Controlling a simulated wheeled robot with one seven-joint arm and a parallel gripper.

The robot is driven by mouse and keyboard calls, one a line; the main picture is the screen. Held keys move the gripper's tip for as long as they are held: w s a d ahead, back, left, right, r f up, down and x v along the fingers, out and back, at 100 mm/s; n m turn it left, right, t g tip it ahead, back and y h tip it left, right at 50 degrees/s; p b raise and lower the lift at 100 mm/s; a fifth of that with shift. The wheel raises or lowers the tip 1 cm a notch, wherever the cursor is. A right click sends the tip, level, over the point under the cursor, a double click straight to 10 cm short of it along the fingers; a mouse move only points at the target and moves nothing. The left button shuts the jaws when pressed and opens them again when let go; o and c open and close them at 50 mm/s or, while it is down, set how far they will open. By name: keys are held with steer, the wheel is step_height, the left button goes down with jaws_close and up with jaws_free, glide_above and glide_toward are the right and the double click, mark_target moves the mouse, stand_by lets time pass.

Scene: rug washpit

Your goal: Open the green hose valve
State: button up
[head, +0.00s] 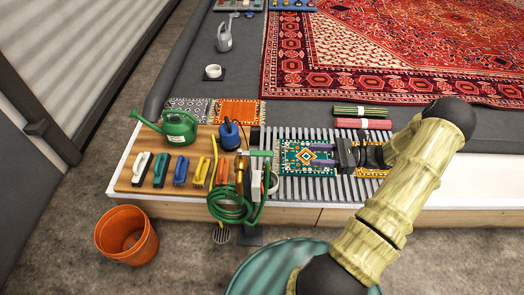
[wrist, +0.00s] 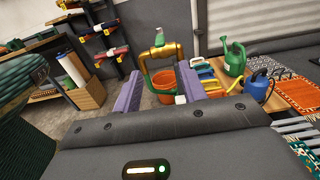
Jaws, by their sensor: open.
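The green hose valve (head: 261,154) shows in the head view as a green bar on top of a post at the front edge of the bench. Brass pipework (head: 239,170) and a coiled green hose (head: 230,207) are beside it. In the wrist view, a green piece (wrist: 160,39) stands on a brass pipe (wrist: 162,51), ahead of the fingers. My gripper (head: 315,154) is to the right of the valve in the head view, pointing left at it, with a gap between. In the wrist view my gripper (wrist: 159,88) is open, its purple fingers apart and empty.
A wooden board (head: 131,179) left of the valve holds several brushes and a green watering can (head: 178,128). A blue can (head: 229,136) stands close behind the valve. An orange bucket (head: 124,237) is on the floor.

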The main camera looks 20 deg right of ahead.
mark_target(250, 153)
steer(key=shift+a, duration=0.1)
steer(key=x, duration=1.7)
steer(key=shift+a+f, duration=0.1)
steer(key=shift+a, duration=0.05)
jaws_close()
